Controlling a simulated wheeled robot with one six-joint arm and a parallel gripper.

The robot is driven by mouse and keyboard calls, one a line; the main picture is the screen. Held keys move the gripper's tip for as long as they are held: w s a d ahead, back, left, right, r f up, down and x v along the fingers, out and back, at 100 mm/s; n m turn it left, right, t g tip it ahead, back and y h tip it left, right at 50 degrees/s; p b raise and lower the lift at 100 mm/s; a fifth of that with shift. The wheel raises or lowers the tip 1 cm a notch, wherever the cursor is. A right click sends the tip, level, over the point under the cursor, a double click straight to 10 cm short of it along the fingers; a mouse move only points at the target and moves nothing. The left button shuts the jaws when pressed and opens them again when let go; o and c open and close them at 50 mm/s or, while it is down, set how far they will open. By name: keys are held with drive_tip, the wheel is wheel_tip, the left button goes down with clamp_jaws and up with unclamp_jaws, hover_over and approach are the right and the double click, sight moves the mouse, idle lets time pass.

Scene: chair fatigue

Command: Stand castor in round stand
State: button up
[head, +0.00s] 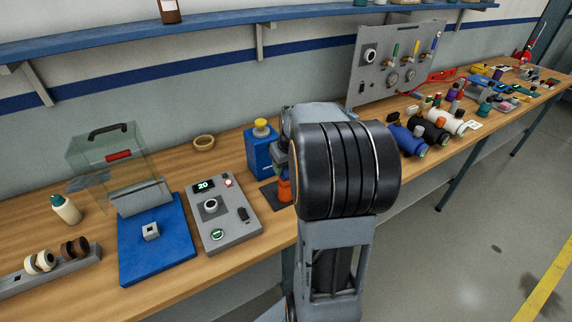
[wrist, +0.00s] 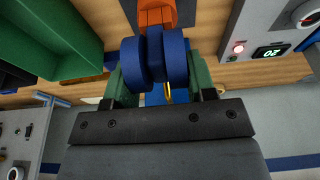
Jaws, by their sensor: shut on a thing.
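My gripper (wrist: 155,68) has green fingers, shut on a blue twin-wheel castor (wrist: 153,58). Its wheels face away from the wrist, and a bit of brass shows between the fingers. In the head view my dark arm hides most of the gripper and the castor. A tan round ring (head: 204,142), which looks like the round stand, lies on the bench near the wall, left of my gripper and apart from it. An orange piece (head: 285,188) shows below my gripper, and also just beyond the castor in the wrist view (wrist: 156,15); whether they touch is unclear.
A blue box with a yellow knob (head: 260,152) stands beside my gripper. A grey control box (head: 240,230) and a blue base with a raised clear cover (head: 175,250) are left. A grey rail (head: 65,271) holds several wheels. Coloured cylinders (head: 432,132) lie right.

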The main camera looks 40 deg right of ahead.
drive_tip(key=o, duration=1)
drive_tip(key=shift+c, duration=0.2)
drive_tip(key=v, duration=1.3)
drive_tip(key=shift+r+b, duration=0.3)
drive_tip(key=shift+r, duration=0.05)
drive_tip(key=shift+s, duration=0.1)
